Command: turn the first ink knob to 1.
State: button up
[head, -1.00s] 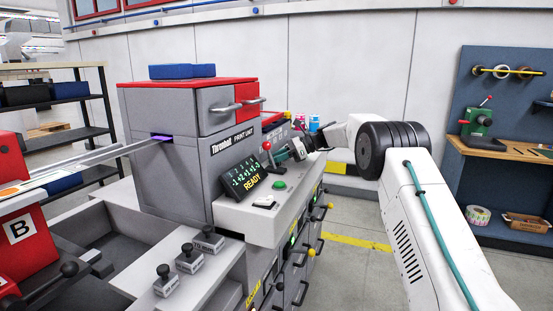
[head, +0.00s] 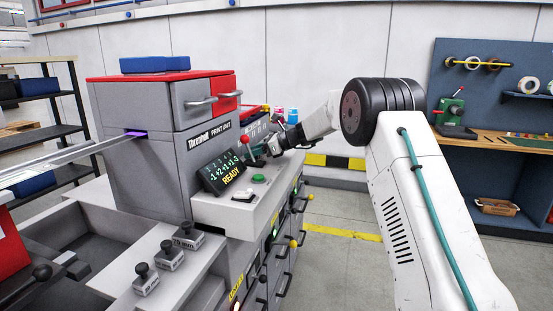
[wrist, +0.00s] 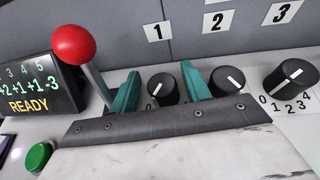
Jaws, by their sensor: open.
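The first ink knob (wrist: 162,89) is black and round with a white pointer line, and stands below the "1" label (wrist: 157,31) in the wrist view. My gripper (wrist: 160,76) is open, with one teal finger on each side of this knob. I cannot tell whether the fingers touch it. The second knob (wrist: 228,82) is just right of my right finger. The third knob (wrist: 290,82) has a visible number scale. In the head view my gripper (head: 273,146) is small at the print unit's panel.
A red-balled lever (wrist: 73,46) stands close to my left finger. Left of it are a display (wrist: 35,88) reading READY and a green button (wrist: 39,156). The grey print unit (head: 157,165) rises beside the panel. Floor (head: 334,262) is open right of the cabinet.

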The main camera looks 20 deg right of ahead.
jog(key=shift+s+a+r+m+t+h, duration=0.15)
jog(key=shift+m+t+h, duration=0.25)
jog(key=shift+m+t, duration=0.25)
jog(key=shift+m+t+h, duration=0.25)
jog(key=shift+m+h, duration=0.05)
jog(key=shift+m, duration=0.05)
jog(key=v, duration=0.8)
jog(key=shift+w+d, duration=0.25)
jog(key=s+a+r+n+g+h, duration=0.1)
jog(key=s+n, duration=0.3)
jog(key=s, duration=0.5)
jog(key=s+a+r+n+g+h, duration=0.1)
jog(key=s+a+n, duration=0.3)
jog(key=s, duration=0.4)
jog(key=s+a+r+n+g, duration=0.3)
jog(key=s+n, duration=0.1)
jog(key=s, duration=0.5)
jog(key=shift+s+r+n+h, duration=0.2)
jog(key=shift+s+n+h, duration=0.15)
jog(key=shift+n+h, duration=0.05)
